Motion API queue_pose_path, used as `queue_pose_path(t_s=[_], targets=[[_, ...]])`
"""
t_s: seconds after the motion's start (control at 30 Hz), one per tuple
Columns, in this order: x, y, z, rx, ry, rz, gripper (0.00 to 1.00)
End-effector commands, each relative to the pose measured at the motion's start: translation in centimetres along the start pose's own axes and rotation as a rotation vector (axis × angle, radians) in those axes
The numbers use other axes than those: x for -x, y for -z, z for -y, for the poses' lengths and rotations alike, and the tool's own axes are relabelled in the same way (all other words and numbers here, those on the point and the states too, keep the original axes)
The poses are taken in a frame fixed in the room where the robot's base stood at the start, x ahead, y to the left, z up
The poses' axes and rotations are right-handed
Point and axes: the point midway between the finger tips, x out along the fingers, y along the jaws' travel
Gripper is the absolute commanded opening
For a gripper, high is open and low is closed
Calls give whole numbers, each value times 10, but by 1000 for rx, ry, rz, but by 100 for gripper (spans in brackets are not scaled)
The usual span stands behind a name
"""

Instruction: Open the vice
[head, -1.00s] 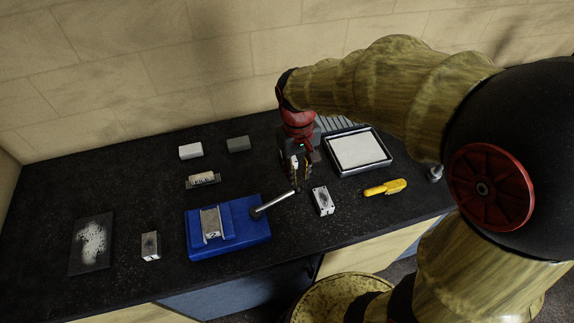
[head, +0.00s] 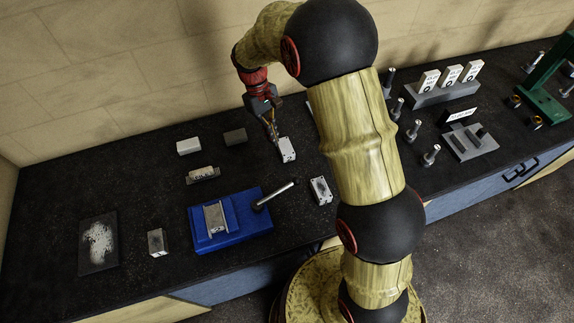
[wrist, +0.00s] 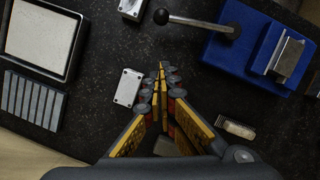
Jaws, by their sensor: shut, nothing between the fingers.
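The blue vice (head: 257,225) sits on the black bench, left of the middle in the head view. A silver metal piece (head: 215,217) stands on its top; I cannot tell whether it is clamped. The vice's grey bar handle (head: 275,195) with a dark round end sticks out to the right. The vice (wrist: 227,52) and its handle (wrist: 185,22) also show at the upper right of the wrist view. My gripper (head: 276,141) is shut and empty, behind the handle and apart from it. Its fingertips (wrist: 162,68) meet in the wrist view.
A white block (head: 287,150) lies close beside my fingertips. Another block (head: 321,190) lies right of the handle. A labelled block (head: 203,174) and two plain blocks lie behind the vice. In the wrist view, a framed tray (wrist: 70,48) is at the left.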

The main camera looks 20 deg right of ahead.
Motion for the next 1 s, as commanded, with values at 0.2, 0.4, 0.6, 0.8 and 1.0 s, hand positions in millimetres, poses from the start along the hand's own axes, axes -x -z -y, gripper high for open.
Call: queue_pose_path(t_s=[0.2,0.4,0.6,0.8,1.0], targets=[[0,0,0,-1,0,0,0],[-15,0,0,-1,1,2,0],[-50,-1,0,-2,2,4,0],[-90,-1,0,-2,2,3,0],[-109,-20,0,-2,1,0,0]])
